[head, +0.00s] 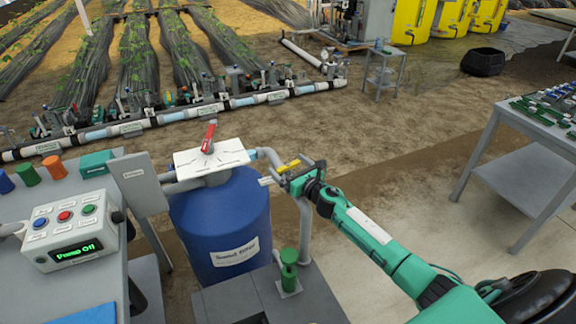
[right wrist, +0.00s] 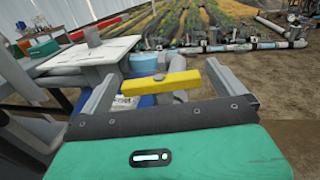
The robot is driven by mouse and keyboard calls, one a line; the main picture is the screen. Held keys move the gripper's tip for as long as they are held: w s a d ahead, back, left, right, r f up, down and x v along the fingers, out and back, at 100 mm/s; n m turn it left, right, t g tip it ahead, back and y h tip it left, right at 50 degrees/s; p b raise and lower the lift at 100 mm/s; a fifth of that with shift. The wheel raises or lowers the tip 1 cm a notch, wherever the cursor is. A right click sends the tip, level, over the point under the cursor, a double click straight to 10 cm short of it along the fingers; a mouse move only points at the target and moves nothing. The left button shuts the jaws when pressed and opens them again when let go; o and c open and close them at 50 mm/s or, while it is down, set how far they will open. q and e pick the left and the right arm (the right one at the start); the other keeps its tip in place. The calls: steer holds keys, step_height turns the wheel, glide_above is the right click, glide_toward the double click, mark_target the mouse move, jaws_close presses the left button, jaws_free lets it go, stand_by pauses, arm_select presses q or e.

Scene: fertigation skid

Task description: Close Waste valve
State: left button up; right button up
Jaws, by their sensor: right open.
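A yellow valve handle (head: 288,167) is on the grey pipe just right of the blue tank; no readable label shows whether it is the Waste valve. My right gripper (head: 287,172) is at this handle, its arm coming in from the lower right. In the right wrist view, the yellow handle (right wrist: 160,84) lies crosswise between the two spread fingers of my right gripper (right wrist: 163,82). The jaws are open and not shut on it. Whether a finger touches it I cannot tell. My left gripper is out of view.
A red lever (head: 209,137) stands on a white plate (head: 190,160) atop the blue tank (head: 222,228). A control box (head: 70,230) reading "Pump Off" is at left. A green fitting (head: 289,268) stands in front of the pipe. Open ground lies behind the gripper.

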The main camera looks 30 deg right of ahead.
steer(key=shift+w+a, duration=0.1)
steer(key=shift+w, duration=0.3)
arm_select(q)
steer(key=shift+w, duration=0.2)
arm_select(e)
steer(key=c, duration=0.9)
steer(key=shift+m+h, duration=0.4)
steer(key=shift+h, duration=0.2)
steer(key=shift+a+r+m+h, duration=0.1)
steer(key=shift+m+h, duration=0.3)
steer(key=shift+h, duration=0.2)
steer(key=shift+m+h, duration=0.6)
steer(key=shift+h, duration=0.4)
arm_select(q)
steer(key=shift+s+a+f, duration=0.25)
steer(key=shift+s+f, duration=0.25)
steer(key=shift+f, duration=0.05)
arm_select(e)
steer(key=o, duration=0.9)
